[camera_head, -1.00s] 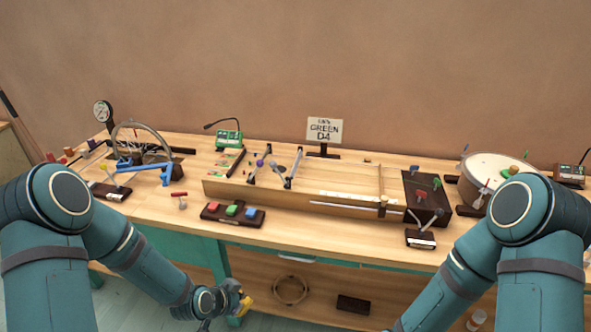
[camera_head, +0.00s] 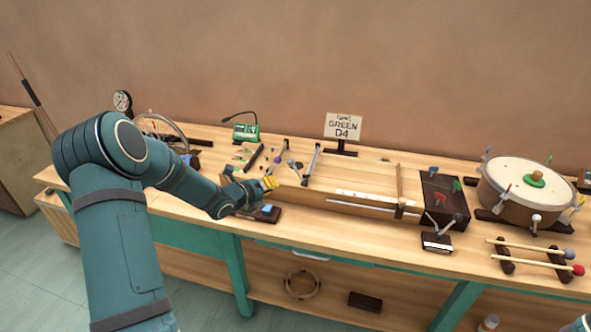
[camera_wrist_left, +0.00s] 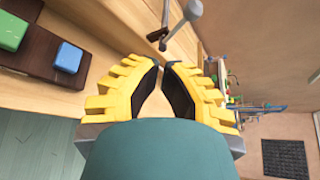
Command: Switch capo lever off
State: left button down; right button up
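My left gripper (camera_head: 270,182), with yellow fingers, is at the front left of the long wooden string box (camera_head: 345,202). Its fingertips (camera_wrist_left: 163,65) meet or nearly meet in the left wrist view, with nothing held between them. A lever with a grey-purple knob (camera_head: 291,162) stands at the box's left end, just beyond the gripper; a grey knob on a post (camera_wrist_left: 193,10) shows ahead of the fingertips. Another lever (camera_head: 440,228) stands on a dark base right of the box. I cannot tell for certain which is the capo lever. My right gripper is out of view.
A dark block with coloured buttons (camera_wrist_left: 67,58) lies beside the gripper. A drum (camera_head: 513,180) and mallets (camera_head: 535,248) are at the right. Bare tabletop (camera_head: 350,235) lies before the box.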

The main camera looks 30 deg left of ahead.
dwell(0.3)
pick_arm(q)
jog(key=w+a, duration=0.1)
jog(key=w, duration=0.8)
jog(key=shift+w+a+f, duration=0.15)
jog(key=shift+f, duration=0.2)
jog(key=shift+a+r, duration=0.1)
jog(key=shift+a+r+p, duration=0.1)
jog(key=shift+a+p, duration=0.05)
jog(key=shift+p, duration=0.15)
